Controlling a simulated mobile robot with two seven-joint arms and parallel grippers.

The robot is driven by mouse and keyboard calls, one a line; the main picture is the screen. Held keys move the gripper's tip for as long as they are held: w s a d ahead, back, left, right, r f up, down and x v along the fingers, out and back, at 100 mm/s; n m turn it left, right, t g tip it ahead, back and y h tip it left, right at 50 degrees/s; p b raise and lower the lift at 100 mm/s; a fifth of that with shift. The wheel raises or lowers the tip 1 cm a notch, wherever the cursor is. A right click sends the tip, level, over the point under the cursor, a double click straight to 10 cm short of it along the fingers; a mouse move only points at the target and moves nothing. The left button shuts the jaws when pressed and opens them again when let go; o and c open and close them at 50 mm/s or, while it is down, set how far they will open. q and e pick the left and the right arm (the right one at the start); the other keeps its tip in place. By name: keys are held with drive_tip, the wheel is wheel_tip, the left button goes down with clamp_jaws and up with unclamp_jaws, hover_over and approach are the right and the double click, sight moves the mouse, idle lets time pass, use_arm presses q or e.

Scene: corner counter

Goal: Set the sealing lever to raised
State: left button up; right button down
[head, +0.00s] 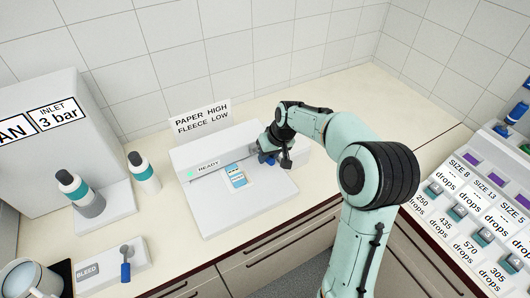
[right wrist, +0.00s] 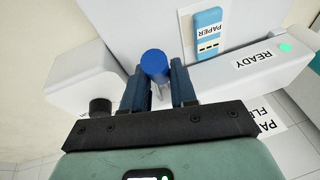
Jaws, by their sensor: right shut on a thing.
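The sealer (head: 222,205) is a white machine on the counter, with a "READY" label and a lit green lamp on its long bar (head: 200,168). The sealing lever has a blue knob, which shows in the right wrist view (right wrist: 155,63) between the fingertips. My right gripper (head: 270,158) is at the right end of the bar, shut on the lever; its fingers also show in the right wrist view (right wrist: 159,88). The gripper hides most of the lever in the head view, so its angle is hard to tell. My left gripper is out of view.
A blue and white pouch marked "PAPER" (right wrist: 207,33) lies on the sealer's plate. A sign (head: 202,118) reads "PAPER HIGH FLEECE LOW". Two bottles (head: 144,173) (head: 80,194) and a "BLEED" box with a blue-handled lever (head: 125,268) stand left. The counter behind the right arm is clear.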

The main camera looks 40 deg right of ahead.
drive_tip(key=shift+r, duration=0.1)
drive_tip(key=c, duration=0.9)
unclamp_jaws()
drive_tip(key=shift+c, duration=0.2)
drive_tip(key=a+v, duration=0.1)
drive_tip(key=v, duration=1.2)
drive_tip(key=shift+d, duration=0.4)
drive_tip(key=shift+r, duration=0.15)
